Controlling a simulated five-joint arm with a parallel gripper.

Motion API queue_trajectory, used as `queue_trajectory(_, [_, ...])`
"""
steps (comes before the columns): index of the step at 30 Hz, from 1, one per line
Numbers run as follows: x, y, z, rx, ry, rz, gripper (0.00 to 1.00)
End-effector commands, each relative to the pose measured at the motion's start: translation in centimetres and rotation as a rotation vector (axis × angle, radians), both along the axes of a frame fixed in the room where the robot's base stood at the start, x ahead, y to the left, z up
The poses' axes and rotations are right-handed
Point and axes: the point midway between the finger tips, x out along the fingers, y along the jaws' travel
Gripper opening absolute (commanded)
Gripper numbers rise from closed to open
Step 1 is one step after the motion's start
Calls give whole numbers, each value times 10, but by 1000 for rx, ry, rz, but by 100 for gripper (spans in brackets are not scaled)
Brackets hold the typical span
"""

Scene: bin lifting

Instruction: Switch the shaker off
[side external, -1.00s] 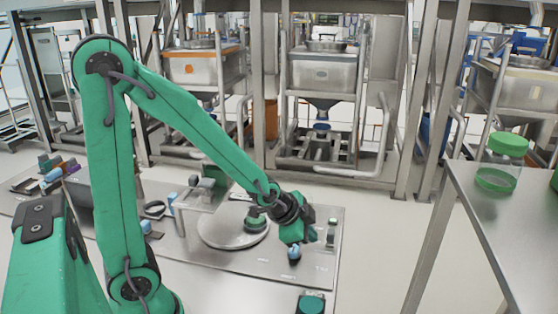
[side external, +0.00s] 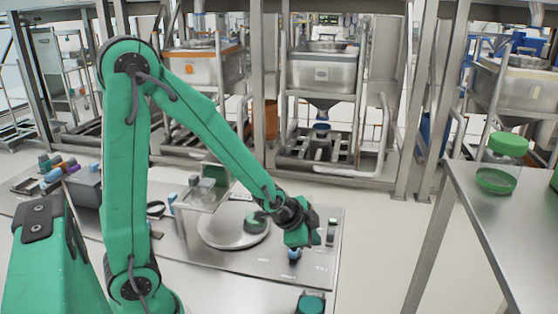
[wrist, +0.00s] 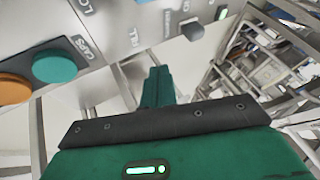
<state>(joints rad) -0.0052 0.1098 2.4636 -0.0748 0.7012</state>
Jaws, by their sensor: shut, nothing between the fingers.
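My gripper (side external: 300,236) is shut and empty, low over the right end of the steel panel (side external: 270,262). In the wrist view its closed dark green fingers (wrist: 158,86) point towards the panel. A grey knob or switch (wrist: 192,29) stands on the panel up and right of the fingertips, apart from them. A small lit green lamp (wrist: 221,13) is beside it. The small print by the switch is not readable, so I cannot tell whether it is the shaker's. In the side view a small upright switch (side external: 331,232) stands just right of my gripper.
A teal button (wrist: 55,66) and an orange button (wrist: 13,89) sit at the left in the wrist view. A blue-topped knob (side external: 293,254) is just below my gripper in the side view. A round steel plate (side external: 222,238) lies to its left.

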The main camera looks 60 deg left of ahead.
Motion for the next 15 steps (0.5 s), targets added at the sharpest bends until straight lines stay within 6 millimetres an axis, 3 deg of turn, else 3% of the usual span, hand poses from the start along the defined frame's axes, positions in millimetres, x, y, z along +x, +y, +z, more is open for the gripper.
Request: queue_trajectory(15, [27, 3, -36, 3, 2, 3, 0])
